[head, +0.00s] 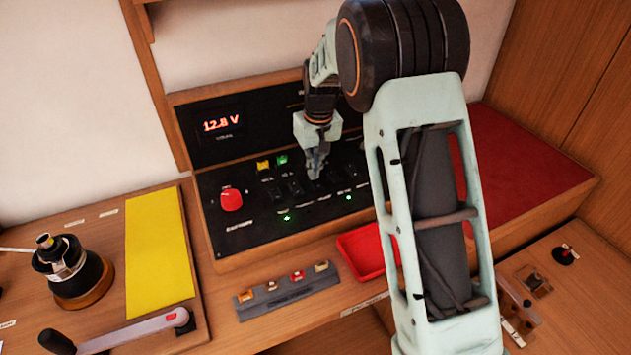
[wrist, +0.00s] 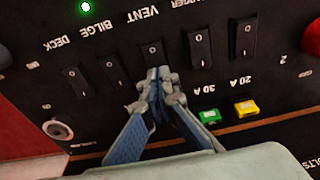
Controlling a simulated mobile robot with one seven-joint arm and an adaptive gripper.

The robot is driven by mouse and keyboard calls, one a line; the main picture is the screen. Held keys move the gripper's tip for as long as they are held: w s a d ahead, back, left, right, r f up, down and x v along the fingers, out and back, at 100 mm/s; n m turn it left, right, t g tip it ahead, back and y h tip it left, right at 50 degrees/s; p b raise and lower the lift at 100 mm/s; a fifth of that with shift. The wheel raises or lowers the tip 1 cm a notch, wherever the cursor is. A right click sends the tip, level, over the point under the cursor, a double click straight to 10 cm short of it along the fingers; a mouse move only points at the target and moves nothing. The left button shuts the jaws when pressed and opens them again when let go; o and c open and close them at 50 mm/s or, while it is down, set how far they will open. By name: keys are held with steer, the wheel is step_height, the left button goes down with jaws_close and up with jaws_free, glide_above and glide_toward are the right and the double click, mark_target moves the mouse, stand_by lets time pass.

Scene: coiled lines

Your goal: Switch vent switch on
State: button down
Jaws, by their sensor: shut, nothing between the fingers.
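The vent switch (wrist: 151,52) is a black rocker marked O, beside the VENT label on the black panel in the wrist view, which shows the panel upside down. My gripper (wrist: 158,76) is shut and empty, its fingertips at the near end of this rocker and covering part of it. I cannot tell whether they touch it. In the head view my gripper (head: 315,174) points down at the row of switches and hides the vent switch.
Neighbouring rockers (wrist: 199,47) stand close on both sides. Green and yellow fuses (wrist: 209,116) sit near my fingers. A red battery knob (head: 231,199) is at the panel's left. Two green lights (head: 348,197) glow below the switches. A red tray (head: 366,256) lies in front.

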steer(key=shift+f, duration=0.3)
steer(key=shift+r+p, duration=2.15)
steer(key=shift+r, duration=1.35)
